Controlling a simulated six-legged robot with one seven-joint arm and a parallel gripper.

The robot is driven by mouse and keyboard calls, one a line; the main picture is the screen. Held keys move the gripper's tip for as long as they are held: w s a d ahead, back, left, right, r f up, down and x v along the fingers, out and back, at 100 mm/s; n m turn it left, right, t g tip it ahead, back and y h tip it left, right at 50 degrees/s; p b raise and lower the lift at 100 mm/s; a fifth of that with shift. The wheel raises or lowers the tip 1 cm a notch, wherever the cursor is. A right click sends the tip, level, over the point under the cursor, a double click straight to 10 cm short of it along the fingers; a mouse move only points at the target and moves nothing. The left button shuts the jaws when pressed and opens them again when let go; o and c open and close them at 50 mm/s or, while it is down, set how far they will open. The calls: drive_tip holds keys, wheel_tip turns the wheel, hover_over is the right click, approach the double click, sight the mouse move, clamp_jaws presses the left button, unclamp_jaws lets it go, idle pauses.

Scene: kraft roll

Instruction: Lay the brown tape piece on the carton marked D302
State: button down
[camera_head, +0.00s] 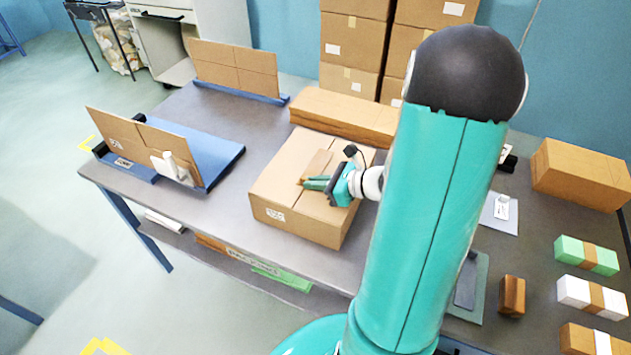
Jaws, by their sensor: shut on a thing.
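A closed brown carton (278,188) with a small white label (275,214) on its front face sits on the grey table. The label is too small to read, so I cannot confirm D302. My gripper (306,183) is low over the carton's top, near its middle, with teal fingers pointing left. It is shut on the brown tape piece (318,163), a slightly darker strip showing behind the fingers over the carton top. I cannot tell whether the strip touches the carton. Part of it is hidden by my gripper.
A flat brown cardboard stack (345,115) lies behind the carton. Blue stands with upright cardboard (235,68) are at the left and back left. Several wrapped bundles (587,255) and a closed carton (583,173) are at the right. Bare table (215,205) lies left of the carton.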

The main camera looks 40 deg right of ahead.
idle(0.4)
drive_tip(key=c, duration=1)
unclamp_jaws()
drive_tip(key=shift+c, duration=0.2)
drive_tip(key=shift+r, duration=3.45)
